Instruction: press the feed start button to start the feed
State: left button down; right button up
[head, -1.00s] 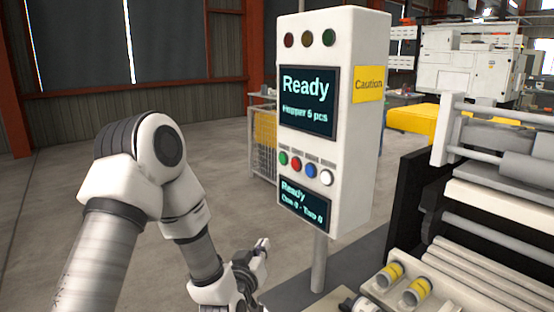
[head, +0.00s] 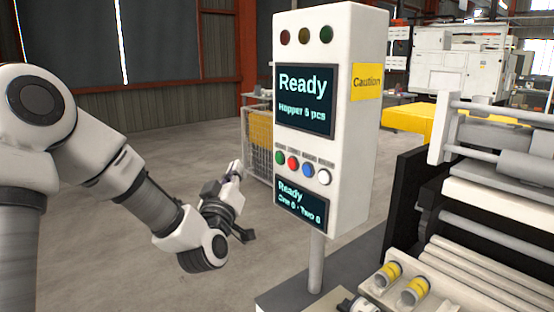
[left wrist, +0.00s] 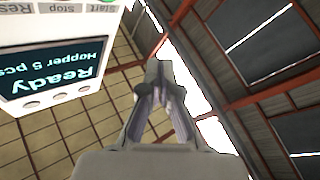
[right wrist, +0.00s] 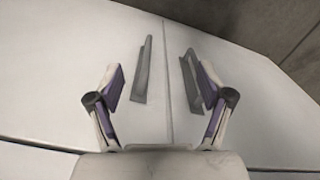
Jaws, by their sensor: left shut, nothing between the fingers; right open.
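The white control panel (head: 352,130) stands on a post, with a row of buttons under its large screen. The green button (head: 280,157) is leftmost, then red, blue and white. The labels above them are too small to read in the head view. An upside-down Start label (left wrist: 98,7) shows at the top of the left wrist view, beside a sliver of green. My left gripper (head: 237,168) is shut and empty, left of the panel and apart from it.
The upper screen (head: 305,100) reads Ready, Hopper 5 pcs; the lower one (head: 300,204) also reads Ready. The three lamps above look unlit. A roller machine (head: 470,215) stands to the right. A mesh cage (head: 258,140) is behind the panel. Floor at left is open.

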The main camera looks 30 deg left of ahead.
aim_at(279, 158)
pick_arm(q)
jog(key=w+d, duration=0.3)
jog(key=w, duration=0.4)
jog(key=shift+w+d, duration=0.2)
jog(key=shift+w, duration=0.2)
jog(key=shift+w, duration=0.15)
dwell(0.9)
jog(key=shift+w+d, duration=0.2)
jog(key=shift+w, duration=0.05)
